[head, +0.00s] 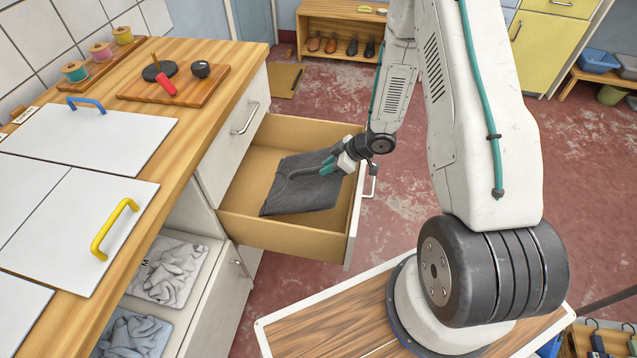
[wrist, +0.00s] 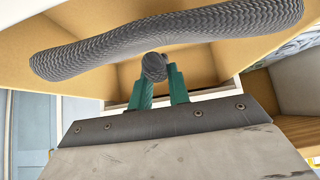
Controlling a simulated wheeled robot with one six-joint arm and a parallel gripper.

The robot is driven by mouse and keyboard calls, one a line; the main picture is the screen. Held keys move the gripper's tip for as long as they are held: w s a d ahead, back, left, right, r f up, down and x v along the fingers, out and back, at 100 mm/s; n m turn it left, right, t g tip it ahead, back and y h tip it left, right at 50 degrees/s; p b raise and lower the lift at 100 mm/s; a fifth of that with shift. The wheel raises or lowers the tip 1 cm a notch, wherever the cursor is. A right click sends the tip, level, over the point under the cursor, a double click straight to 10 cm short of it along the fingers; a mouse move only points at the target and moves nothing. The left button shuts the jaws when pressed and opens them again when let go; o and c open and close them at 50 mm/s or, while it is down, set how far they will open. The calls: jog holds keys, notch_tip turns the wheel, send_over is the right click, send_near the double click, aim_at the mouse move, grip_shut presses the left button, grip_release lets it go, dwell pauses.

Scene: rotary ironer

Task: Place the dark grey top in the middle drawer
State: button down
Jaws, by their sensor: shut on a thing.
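The dark grey top (head: 300,188) is a folded, flat garment inside the open middle drawer (head: 257,228). My gripper (head: 330,164) reaches over the drawer's right side, its green fingers at the top's upper right edge. In the wrist view, the green fingers (wrist: 158,88) are shut on a bunched bit of the grey knit top (wrist: 180,30), which spans the picture. The tan drawer inside (wrist: 205,65) shows behind it. I cannot tell whether the top rests fully on the drawer floor.
A closed drawer (head: 235,125) is above. An open shelf below holds light grey folded clothes (head: 168,272). The wooden counter (head: 205,55) carries white lids, thread spools (head: 75,71) and a board (head: 178,87). A shoe rack (head: 340,28) stands at the back.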

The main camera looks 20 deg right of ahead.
jog(key=shift+f, duration=3)
